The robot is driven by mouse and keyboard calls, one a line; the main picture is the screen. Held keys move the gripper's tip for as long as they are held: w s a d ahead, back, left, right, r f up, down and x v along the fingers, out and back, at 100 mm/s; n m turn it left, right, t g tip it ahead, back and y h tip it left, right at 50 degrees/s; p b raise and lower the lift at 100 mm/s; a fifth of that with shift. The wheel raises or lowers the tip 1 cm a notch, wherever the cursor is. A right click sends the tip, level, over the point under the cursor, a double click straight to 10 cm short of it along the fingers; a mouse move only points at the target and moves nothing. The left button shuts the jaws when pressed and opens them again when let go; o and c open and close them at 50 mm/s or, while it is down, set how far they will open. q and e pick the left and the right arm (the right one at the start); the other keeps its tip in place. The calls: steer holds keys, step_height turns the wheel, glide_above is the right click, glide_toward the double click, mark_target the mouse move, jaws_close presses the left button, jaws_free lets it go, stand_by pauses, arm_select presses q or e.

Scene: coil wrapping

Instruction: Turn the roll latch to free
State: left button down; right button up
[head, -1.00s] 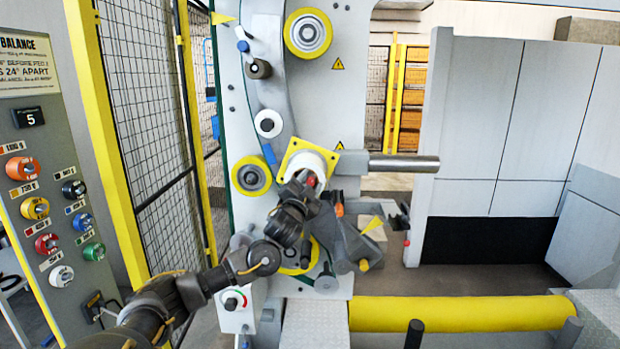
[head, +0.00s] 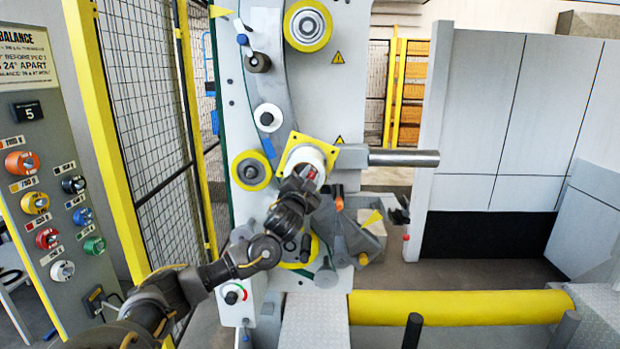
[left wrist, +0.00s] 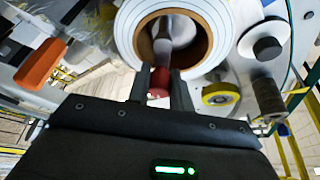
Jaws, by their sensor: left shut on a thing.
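The roll latch (left wrist: 163,48) is a dark grey bar across the roll's brown core, with a red end (left wrist: 158,84). My left gripper (left wrist: 158,90) is shut on the red end, one dark finger on each side. The white roll (left wrist: 128,32) is seen nearly face-on behind it. In the head view, my left gripper (head: 308,178) reaches the roll's face in front of a yellow square plate (head: 350,158); a little red shows there, and my fingers and wrist hide most of the latch. My right gripper is not in view.
A bare steel shaft (head: 405,158) sticks out to the right of the plate. An orange-tipped part (head: 338,196) and grey machine arms are close on the right of my wrist. A yellow roller (head: 460,306) lies low in front.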

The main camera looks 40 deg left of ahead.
arm_select(q)
steer(key=shift+n, duration=0.3)
steer(key=shift+s+a+f+n+y+b, duration=0.15)
steer(key=shift+n+y+b, duration=0.25)
steer(key=shift+n+b, duration=0.55)
steer(key=shift+s+a+n+y+b, duration=0.15)
steer(key=shift+n+y+b, duration=0.45)
steer(key=shift+n+b, duration=0.3)
steer(key=shift+s+a+r+n+g+y+b, duration=0.15)
steer(key=shift+n+y+b, duration=0.3)
steer(key=shift+n, duration=0.45)
steer(key=shift+a+r+n+g+y+b, duration=0.15)
steer(key=shift+n+y+b, duration=0.25)
steer(key=shift+n, duration=0.45)
steer(key=shift+s+a+r+n+g+y+b, duration=0.15)
steer(key=shift+n+y+b, duration=0.3)
steer(key=shift+n, duration=0.45)
steer(key=c, duration=1.3)
jaws_free()
steer(key=shift+o, duration=0.2)
